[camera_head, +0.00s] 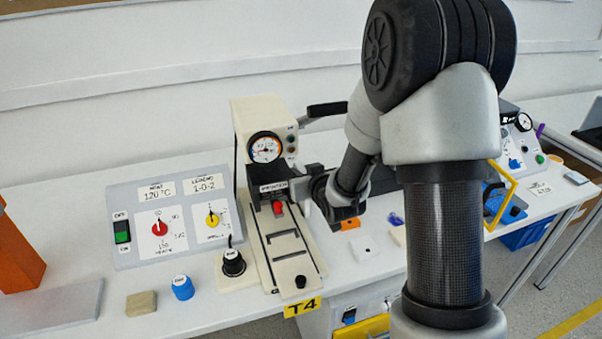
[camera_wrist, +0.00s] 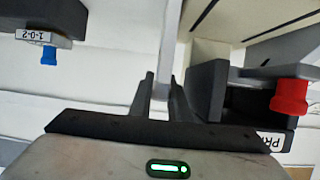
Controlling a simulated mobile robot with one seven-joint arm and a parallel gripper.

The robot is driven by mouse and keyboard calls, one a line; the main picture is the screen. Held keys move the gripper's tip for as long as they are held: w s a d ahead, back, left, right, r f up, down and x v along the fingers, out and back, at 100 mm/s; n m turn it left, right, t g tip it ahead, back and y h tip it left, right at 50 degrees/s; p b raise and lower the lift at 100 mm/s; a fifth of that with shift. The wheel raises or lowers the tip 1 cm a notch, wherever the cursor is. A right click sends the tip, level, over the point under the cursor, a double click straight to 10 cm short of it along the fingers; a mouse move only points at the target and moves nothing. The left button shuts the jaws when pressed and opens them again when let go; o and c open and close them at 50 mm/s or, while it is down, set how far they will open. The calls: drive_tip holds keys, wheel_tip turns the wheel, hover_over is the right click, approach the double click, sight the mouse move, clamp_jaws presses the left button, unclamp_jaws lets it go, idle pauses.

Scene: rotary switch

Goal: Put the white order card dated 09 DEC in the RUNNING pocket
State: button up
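I cannot make out a white order card dated 09 DEC or a pocket marked RUNNING in either view. My gripper (camera_head: 318,190) is beside the beige press-like machine (camera_head: 262,125), near its dark label plate and red knob (camera_head: 278,208). In the wrist view my two black fingers (camera_wrist: 162,98) stand close together with a pale grey upright bar (camera_wrist: 168,45) filling the gap between them. I cannot tell what this bar belongs to. The red knob also shows in the wrist view (camera_wrist: 291,97), right of the fingers. My arm hides much of the bench's right half.
A control panel (camera_head: 180,215) with red and yellow dials stands left of the machine. A tan block (camera_head: 141,303), a blue knob (camera_head: 182,287) and a black knob (camera_head: 233,262) are in front. A yellow T4 label (camera_head: 303,307) marks the bench edge. A small white piece (camera_head: 363,248) lies right.

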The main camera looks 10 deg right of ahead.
drive_tip(key=shift+o, duration=0.8)
